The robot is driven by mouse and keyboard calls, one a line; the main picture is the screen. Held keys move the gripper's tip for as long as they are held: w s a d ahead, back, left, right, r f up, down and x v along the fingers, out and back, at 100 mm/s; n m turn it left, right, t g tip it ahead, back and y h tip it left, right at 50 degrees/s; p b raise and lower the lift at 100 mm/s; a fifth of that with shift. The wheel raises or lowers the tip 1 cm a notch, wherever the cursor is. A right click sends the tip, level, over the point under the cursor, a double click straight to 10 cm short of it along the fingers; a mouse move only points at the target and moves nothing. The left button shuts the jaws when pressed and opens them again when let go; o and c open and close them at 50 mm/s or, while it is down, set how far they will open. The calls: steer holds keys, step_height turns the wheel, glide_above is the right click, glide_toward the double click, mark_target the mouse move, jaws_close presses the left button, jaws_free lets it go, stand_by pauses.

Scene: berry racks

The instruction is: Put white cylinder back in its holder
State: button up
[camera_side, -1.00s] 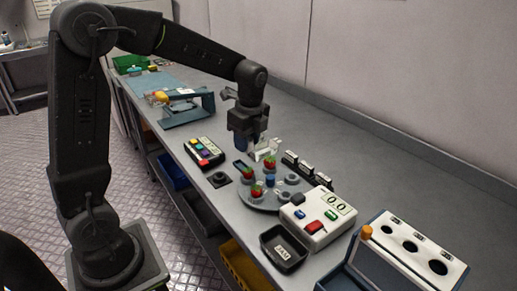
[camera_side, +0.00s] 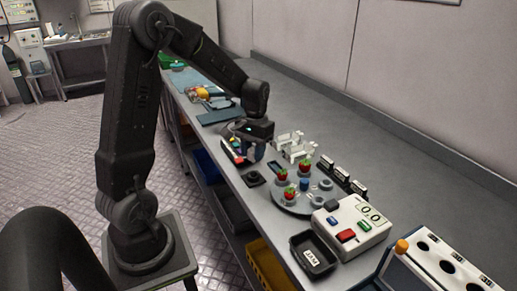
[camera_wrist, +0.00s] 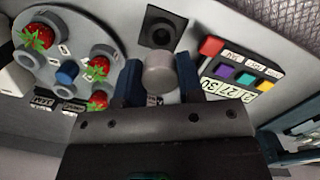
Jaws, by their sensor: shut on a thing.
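My gripper (camera_wrist: 159,82) has two blue fingers, shut on a white cylinder (camera_wrist: 160,72) whose round end faces the wrist view. In the side view my gripper (camera_side: 257,150) is over the bench beside the coloured-button panel; the cylinder is hard to make out there. A black square base with a round centre (camera_wrist: 163,28) lies just beyond the cylinder in the wrist view, and in front of the gripper in the side view (camera_side: 253,178). I cannot tell for sure whether it is the holder. The cylinder appears apart from it.
A round grey rack (camera_side: 290,208) with several strawberries stands right of the gripper. The button panel (camera_wrist: 238,75) is close at the other side. White frames (camera_side: 292,146) stand behind. A white counter box (camera_side: 352,228) and black tray (camera_side: 314,255) are farther right.

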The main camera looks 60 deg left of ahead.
steer(key=shift+f, duration=2.6)
steer(key=shift+f, duration=0.25)
steer(key=o, duration=1.1)
steer(key=shift+c, duration=0.2)
steer(key=shift+r, duration=0.15)
steer(key=shift+r, duration=3.4)
